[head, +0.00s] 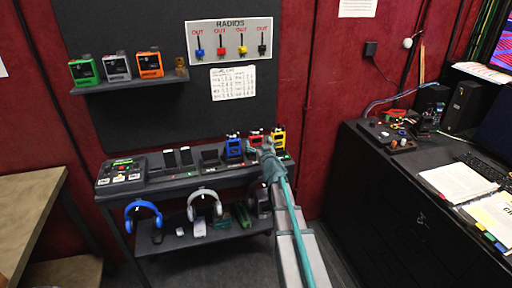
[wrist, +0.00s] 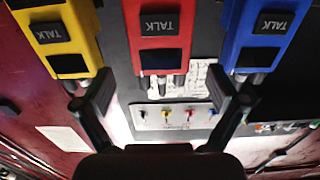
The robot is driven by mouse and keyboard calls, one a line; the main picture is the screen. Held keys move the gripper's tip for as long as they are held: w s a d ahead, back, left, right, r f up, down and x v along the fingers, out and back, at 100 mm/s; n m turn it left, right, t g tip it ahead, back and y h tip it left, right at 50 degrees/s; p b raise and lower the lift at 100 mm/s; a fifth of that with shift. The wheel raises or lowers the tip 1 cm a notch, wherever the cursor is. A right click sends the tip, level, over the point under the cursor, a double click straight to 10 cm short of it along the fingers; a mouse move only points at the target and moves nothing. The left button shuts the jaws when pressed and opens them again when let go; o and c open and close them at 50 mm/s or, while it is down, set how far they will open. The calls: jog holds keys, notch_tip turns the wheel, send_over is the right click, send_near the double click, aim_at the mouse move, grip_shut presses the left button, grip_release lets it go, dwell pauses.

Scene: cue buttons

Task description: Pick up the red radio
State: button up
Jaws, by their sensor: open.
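The red radio (head: 255,135) stands between the blue radio (head: 233,148) and the yellow radio (head: 279,138) on the table (head: 185,183). In the wrist view, which appears upside down, the red radio (wrist: 160,37) is at the top middle, with the yellow radio (wrist: 62,42) left and the blue radio (wrist: 262,35) right. My gripper (head: 268,154) is in front of the red radio, partly hiding it in the head view. In the wrist view, my gripper (wrist: 163,90) is open and empty, its fingertips spread wider than the red radio and close to the neighbouring radios.
Dark chargers (head: 187,158) and a control box (head: 122,172) are left of the radios. Headphones (head: 204,205) are below. A shelf (head: 130,84) with several devices and a "RADIOS" sign (head: 230,39) are on the wall. A black desk (head: 400,170) stands at right.

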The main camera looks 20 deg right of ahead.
aim_at(257, 139)
jog(key=w, duration=0.4)
jog(key=shift+w+d+p, duration=0.25)
jog(key=shift+p, duration=0.05)
jog(key=shift+c, duration=0.2)
jog(key=c, duration=1.4)
